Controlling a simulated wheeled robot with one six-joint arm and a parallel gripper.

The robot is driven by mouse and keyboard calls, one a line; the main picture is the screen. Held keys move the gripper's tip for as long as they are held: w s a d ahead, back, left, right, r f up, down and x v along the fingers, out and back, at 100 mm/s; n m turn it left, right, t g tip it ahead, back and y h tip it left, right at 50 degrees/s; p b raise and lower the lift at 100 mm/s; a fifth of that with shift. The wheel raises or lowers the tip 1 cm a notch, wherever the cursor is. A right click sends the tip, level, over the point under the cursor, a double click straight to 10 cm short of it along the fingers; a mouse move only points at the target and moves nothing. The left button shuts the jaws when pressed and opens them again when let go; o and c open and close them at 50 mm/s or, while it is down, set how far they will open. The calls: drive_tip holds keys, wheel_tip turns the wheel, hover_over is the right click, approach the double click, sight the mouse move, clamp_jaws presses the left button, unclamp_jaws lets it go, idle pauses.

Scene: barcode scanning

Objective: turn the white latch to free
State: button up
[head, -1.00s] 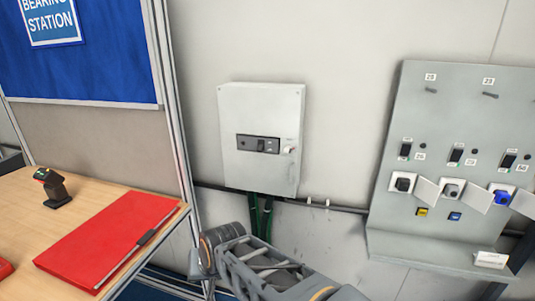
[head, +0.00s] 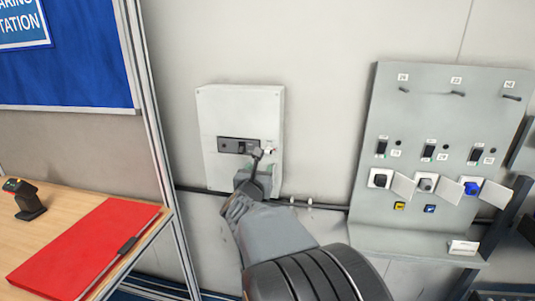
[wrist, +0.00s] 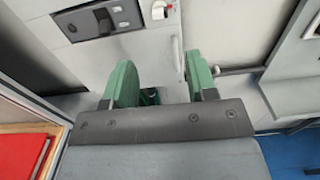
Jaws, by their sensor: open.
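The white latch (head: 270,150) sits at the right of the dark panel on a pale wall box (head: 215,165). In the wrist view the latch (wrist: 160,9) shows at the top edge, with a red mark beside it. My gripper (head: 254,165) is in front of the lower part of the box, just below and left of the latch in the head view. In the wrist view my gripper (wrist: 160,82) has its two green fingers apart with nothing between them. The latch lies beyond the fingertips, roughly in line with the gap. I cannot tell the exact distance.
The dark panel (wrist: 105,18) carries a black switch left of the latch. A grey switch board (head: 415,150) with open flaps stands to the right. A table (head: 85,215) with a red folder (head: 75,252) is at the left, beside a metal post (head: 150,120).

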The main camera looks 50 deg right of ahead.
sight(268, 153)
drive_tip(key=p+x, duration=0.3)
drive_tip(key=x, duration=1)
drive_tip(key=shift+c, duration=0.3)
